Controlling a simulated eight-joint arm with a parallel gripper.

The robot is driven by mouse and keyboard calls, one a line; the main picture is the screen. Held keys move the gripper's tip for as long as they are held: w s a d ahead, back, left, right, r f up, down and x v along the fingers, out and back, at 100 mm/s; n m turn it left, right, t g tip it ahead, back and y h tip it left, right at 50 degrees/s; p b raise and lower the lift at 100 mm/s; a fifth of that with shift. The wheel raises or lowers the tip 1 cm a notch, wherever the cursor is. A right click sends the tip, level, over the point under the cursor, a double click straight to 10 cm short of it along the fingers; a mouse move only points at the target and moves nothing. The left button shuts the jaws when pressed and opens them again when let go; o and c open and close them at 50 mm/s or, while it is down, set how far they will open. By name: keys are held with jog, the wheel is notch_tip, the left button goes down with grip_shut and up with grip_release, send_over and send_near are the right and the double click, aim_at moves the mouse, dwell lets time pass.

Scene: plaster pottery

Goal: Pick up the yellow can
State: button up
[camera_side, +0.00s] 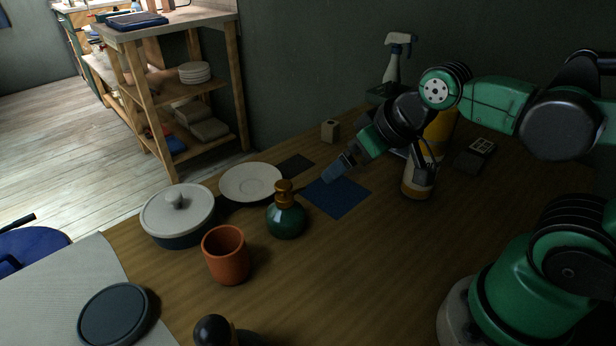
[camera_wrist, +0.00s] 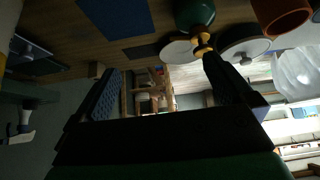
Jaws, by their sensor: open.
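A large yellow cylinder, which looks like the yellow can (camera_side: 441,130), stands at the back right in the side view, partly hidden behind my arm. A smaller white and orange-yellow container (camera_side: 417,186) stands in front of it. My gripper (camera_side: 335,169) is open and empty, above the blue square mat (camera_side: 338,199) and left of both. In the wrist view my fingers (camera_wrist: 161,64) stand apart with nothing between them. A yellowish-white edge, probably the smaller container (camera_wrist: 8,18), shows at the far left there.
A green bottle (camera_side: 286,218), orange cup (camera_side: 227,256), lidded pot (camera_side: 178,216) and plate (camera_side: 251,182) stand left of my gripper. A spray bottle (camera_side: 395,62) and small block (camera_side: 330,130) stand at the back. The table's front middle is clear.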

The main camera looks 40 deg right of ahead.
aim_at(429, 129)
jog(key=s+d+n+g+h, duration=0.1)
jog(key=d+n+h, duration=0.3)
jog(key=n, duration=0.2)
jog(key=s+d+n+g+h, duration=0.1)
jog(key=d+n+g+h, duration=0.1)
jog(key=d+n+h, duration=0.2)
jog(key=s+d+n+g+h, duration=0.1)
jog(key=d+n+g+h, duration=0.1)
jog(key=d+n+h, duration=0.3)
jog(key=shift+s+d+r+n, duration=0.15)
jog(key=shift+d+n, duration=0.2)
jog(key=shift+n, duration=0.7)
jog(key=shift+d+r+n, duration=0.1)
jog(key=shift+d+n, duration=0.2)
jog(key=shift+n, duration=0.75)
jog(key=shift+d, duration=0.25)
jog(key=shift+x, duration=2.55)
grip_shut()
